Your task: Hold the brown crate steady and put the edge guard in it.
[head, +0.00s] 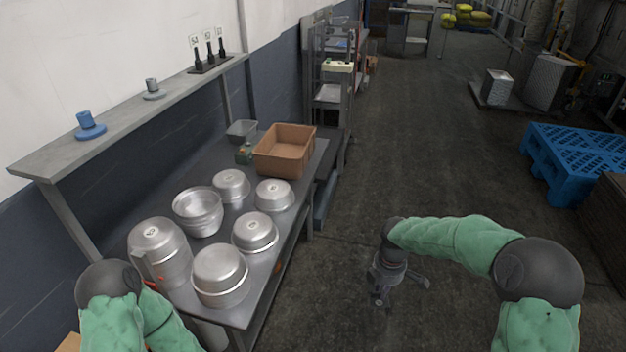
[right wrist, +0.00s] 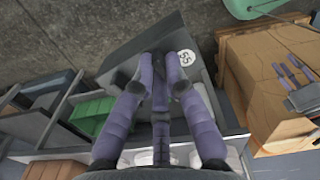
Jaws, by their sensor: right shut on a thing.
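The brown crate (head: 279,157) stands open and upright at the far end of the metal table. My right gripper (head: 380,292) hangs over the floor to the right of the table, well apart from the crate. In the right wrist view its purple fingers (right wrist: 163,66) close together on a grey angled piece with a round white label, which I take for the edge guard (right wrist: 136,60). The fingers cover part of it. My left arm shows at the lower left in the head view, but its gripper is out of the picture.
Several metal pans (head: 220,272) fill the near part of the table (head: 275,235). A small grey bin (head: 241,130) and a green item stand left of the crate. A wall shelf (head: 130,117) runs above.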

